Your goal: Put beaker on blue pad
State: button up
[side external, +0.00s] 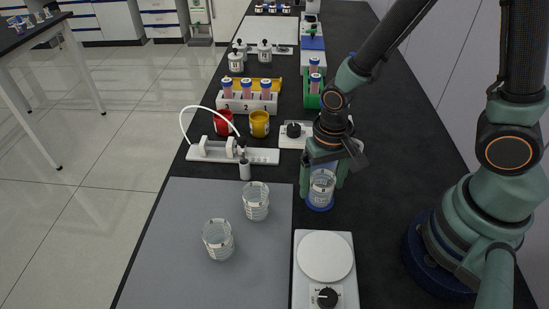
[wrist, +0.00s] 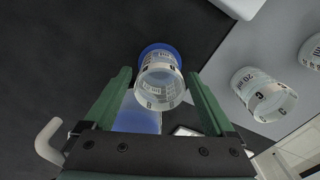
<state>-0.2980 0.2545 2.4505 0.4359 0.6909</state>
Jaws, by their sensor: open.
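A clear glass beaker (side external: 322,187) stands upright on the round blue pad (side external: 320,207). Both also show in the wrist view, the beaker (wrist: 160,88) with the blue pad (wrist: 158,48) at its base. My gripper (side external: 321,177) is open, pointing down around the beaker, with one finger on each side. In the wrist view the beaker is between the green fingers, with small gaps visible beside it. The gripper hides the beaker's upper part in the side view.
Two other beakers (side external: 256,203) (side external: 218,241) stand on the grey mat (side external: 170,265) at left. A white hotplate (side external: 325,257) is in front of the pad. A white stand with a tube (side external: 258,157), red and yellow cups (side external: 259,125), and a tube rack (side external: 247,102) stand behind.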

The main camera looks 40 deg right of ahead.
notch_tip(320, 180, up, 11)
jog(key=shift+f, duration=0.2)
dwell(0.5)
jog(key=w+d+r+n+t, duration=0.2)
jog(key=d+r+n+t, duration=0.2)
jog(key=d+r, duration=0.4)
notch_tip(320, 180, up, 4)
jog(key=shift+f+n+t, duration=0.25)
jog(key=shift+n+t, duration=0.05)
jog(key=shift+t, duration=0.5)
jog(key=shift+d, duration=0.1)
